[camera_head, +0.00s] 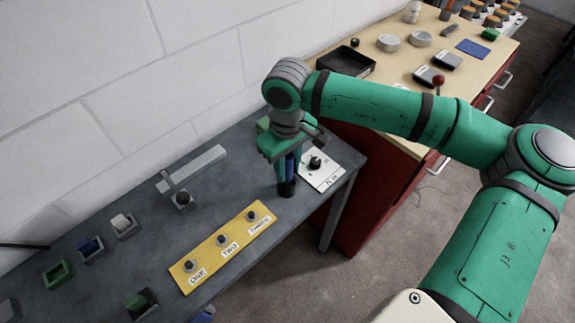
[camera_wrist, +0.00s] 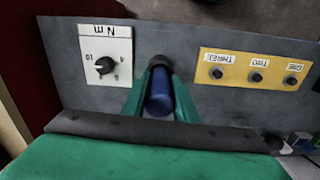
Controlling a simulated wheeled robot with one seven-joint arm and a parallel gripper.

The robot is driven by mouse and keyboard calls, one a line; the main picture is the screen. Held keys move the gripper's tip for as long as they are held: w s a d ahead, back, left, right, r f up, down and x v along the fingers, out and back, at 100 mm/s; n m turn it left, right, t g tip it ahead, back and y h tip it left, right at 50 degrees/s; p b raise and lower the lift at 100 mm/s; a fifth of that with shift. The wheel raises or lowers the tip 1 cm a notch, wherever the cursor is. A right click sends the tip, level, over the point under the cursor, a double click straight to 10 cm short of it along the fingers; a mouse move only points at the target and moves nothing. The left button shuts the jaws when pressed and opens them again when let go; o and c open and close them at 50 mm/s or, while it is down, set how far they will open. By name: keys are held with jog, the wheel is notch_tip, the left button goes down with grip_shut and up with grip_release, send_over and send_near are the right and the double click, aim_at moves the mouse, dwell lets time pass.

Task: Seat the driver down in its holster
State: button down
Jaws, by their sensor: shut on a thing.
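The driver, with a blue handle (camera_head: 289,168), stands roughly upright between the fingers of my gripper (camera_head: 284,172). My gripper is shut on it; in the wrist view the green fingers (camera_wrist: 160,80) flank the blue handle (camera_wrist: 158,103). A round black piece (camera_head: 287,188), wider than the handle, is at the driver's lower end near the grey table; it also shows in the wrist view (camera_wrist: 159,60). It looks like the holster cup, but I cannot tell for sure. How deep the driver sits in it is hidden.
A white dial plate (camera_head: 321,167) lies just right of my gripper. A yellow panel with three knobs (camera_head: 222,249) is to the left and nearer. A grey bracket (camera_head: 194,170) stands further left, beyond some bare table. A red cabinet (camera_head: 375,185) adjoins on the right.

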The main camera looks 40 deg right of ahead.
jog(key=shift+f, duration=0.7)
jog(key=c, duration=1.3)
grip_release()
jog(key=shift+c, duration=0.2)
notch_tip(320, 180, up, 11)
jog(key=shift+f, duration=0.1)
